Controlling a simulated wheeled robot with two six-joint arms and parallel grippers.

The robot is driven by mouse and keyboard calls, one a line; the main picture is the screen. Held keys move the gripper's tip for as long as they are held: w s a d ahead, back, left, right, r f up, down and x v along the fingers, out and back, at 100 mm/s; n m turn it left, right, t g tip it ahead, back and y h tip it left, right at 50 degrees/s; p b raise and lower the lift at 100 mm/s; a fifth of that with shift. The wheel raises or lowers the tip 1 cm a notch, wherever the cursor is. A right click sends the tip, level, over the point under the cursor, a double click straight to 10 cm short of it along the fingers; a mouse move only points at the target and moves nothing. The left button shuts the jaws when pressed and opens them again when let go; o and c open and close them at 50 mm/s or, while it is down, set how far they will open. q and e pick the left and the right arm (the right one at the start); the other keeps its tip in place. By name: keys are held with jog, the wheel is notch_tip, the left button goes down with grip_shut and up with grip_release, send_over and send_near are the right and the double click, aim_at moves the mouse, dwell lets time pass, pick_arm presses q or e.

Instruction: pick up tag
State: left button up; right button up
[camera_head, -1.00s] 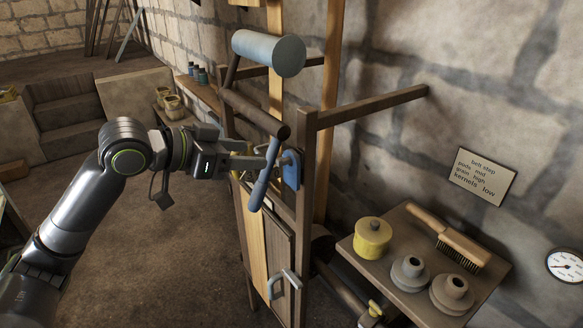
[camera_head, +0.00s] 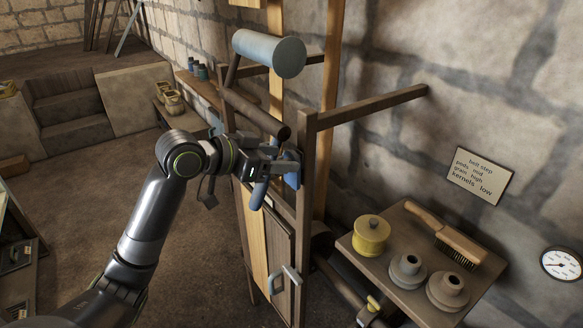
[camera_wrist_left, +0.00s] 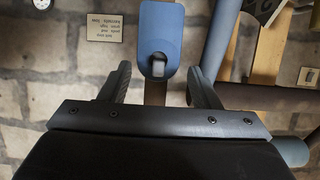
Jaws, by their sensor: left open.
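The blue tag (camera_wrist_left: 161,25) hangs flat on the wooden post, with a small grey peg (camera_wrist_left: 158,66) at its slot in the left wrist view. In the head view only a blue edge of the tag (camera_head: 292,181) shows behind my gripper. My left gripper (camera_head: 284,165) is open at the post. In the wrist view its two fingers (camera_wrist_left: 160,78) stand apart on either side of the tag's peg end, with nothing held. I cannot tell whether a finger touches the tag. My right gripper is not in view.
A blue lever handle (camera_head: 259,193) hangs close beside my gripper. A dark wooden roller (camera_head: 255,112) and a blue-grey roller (camera_head: 268,53) are above. To the right, a shelf (camera_head: 395,290) holds a yellow pot, a brush and two spools. A sign (camera_head: 481,175) is on the wall.

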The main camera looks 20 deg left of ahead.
aim_at(292, 157)
pick_arm(q)
jog(key=shift+p+x, duration=0.6)
jog(key=shift+x, duration=1.45)
jog(key=shift+s+f, duration=0.1)
jog(key=shift+f, duration=0.05)
jog(key=c, duration=0.7)
